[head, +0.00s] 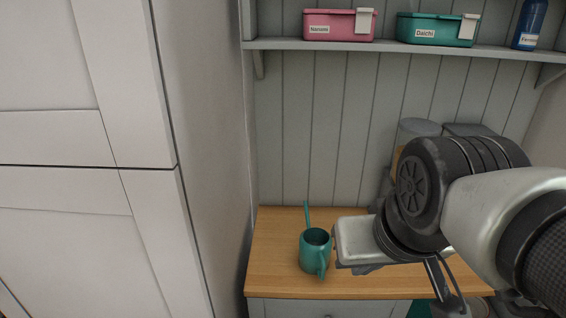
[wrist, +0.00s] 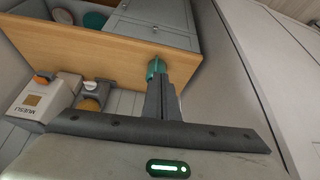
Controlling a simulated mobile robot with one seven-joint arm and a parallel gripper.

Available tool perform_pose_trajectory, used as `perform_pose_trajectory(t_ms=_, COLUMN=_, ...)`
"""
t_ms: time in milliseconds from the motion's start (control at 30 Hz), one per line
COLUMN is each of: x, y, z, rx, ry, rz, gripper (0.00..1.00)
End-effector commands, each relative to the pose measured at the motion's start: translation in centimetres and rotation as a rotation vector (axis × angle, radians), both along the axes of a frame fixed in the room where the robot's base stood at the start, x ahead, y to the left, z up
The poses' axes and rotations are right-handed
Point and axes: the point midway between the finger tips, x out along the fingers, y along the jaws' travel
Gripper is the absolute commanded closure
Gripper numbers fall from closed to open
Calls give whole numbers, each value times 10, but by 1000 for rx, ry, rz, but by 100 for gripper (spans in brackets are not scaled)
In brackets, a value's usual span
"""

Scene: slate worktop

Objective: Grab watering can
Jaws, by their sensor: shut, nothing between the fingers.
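The teal watering can (head: 314,251) stands upright on the wooden worktop (head: 280,283) in the head view, with its thin spout at the back and its handle toward the front. In the wrist view, only a small part of the watering can (wrist: 154,68) shows past my fingers. My gripper (wrist: 159,80) is shut and empty, its fingertips pointing toward the can. In the head view my gripper's body is just right of the can, and its fingers are mostly hidden. I cannot tell whether the fingertips touch the can.
A white cabinet (head: 80,230) stands at the left. A shelf (head: 400,46) above holds a pink box (head: 335,27), a teal box (head: 436,32) and a blue bottle (head: 529,24). A muesli box (wrist: 42,97) shows in the wrist view. The worktop left of the can is clear.

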Motion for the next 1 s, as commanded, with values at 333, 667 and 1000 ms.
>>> perform_pose_trajectory(t_ms=333, x=0, y=0, z=0, rx=0, ry=0, rz=0, gripper=98)
perform_pose_trajectory(t_ms=667, x=39, y=20, z=-24, rx=224, ry=178, rz=-154, gripper=69)
perform_pose_trajectory(t_ms=1000, x=122, y=43, z=-117, rx=303, ry=472, rz=-718, gripper=69)
